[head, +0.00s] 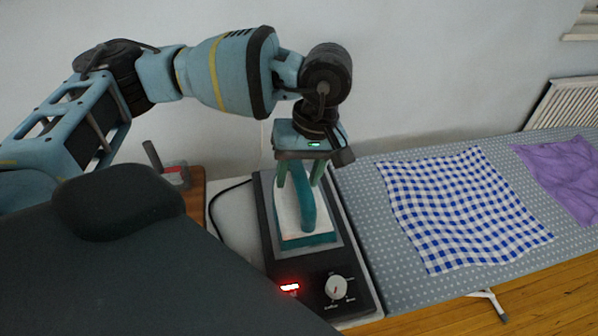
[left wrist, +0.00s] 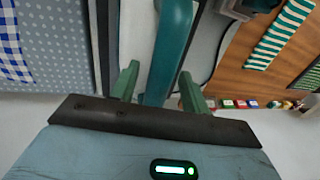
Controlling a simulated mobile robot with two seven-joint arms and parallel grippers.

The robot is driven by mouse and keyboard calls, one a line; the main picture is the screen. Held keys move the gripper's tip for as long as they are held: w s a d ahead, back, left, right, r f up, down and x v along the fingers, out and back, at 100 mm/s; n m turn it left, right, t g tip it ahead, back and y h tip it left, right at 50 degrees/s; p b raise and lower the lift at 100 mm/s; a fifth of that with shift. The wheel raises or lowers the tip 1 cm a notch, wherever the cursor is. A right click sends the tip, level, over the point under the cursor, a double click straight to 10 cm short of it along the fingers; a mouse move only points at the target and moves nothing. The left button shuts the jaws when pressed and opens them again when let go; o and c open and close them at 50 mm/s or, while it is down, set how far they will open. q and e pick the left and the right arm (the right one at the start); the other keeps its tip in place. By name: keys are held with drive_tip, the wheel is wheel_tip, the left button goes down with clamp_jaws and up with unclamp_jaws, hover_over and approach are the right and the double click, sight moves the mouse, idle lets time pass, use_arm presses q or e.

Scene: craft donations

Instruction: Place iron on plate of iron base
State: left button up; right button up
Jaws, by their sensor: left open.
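The iron (head: 304,239), teal and white with a teal handle, sits upright on the plate of the dark iron base (head: 355,287). The base has a red-lit display and a white knob at its front. My left gripper (head: 301,182) is above the iron, pointing down. Its green fingers are open, one on each side of the upper handle. In the left wrist view, the teal handle of the iron (left wrist: 170,45) runs between the open fingers (left wrist: 160,85), with a visible gap to the right finger. My right gripper does not show.
An ironing board (head: 375,215) with a blue checked cloth (head: 460,205) and a purple cloth (head: 562,178) is right of the base. A black cable curves left of it. In the left wrist view, a green-striped cloth (left wrist: 278,35) lies on a wooden surface.

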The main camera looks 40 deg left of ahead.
use_arm(q)
wheel_tip(320, 180, up, 12)
drive_tip(key=w+d, duration=0.1)
drive_tip(key=shift+w+d, duration=0.35)
drive_tip(key=shift+w, duration=0.05)
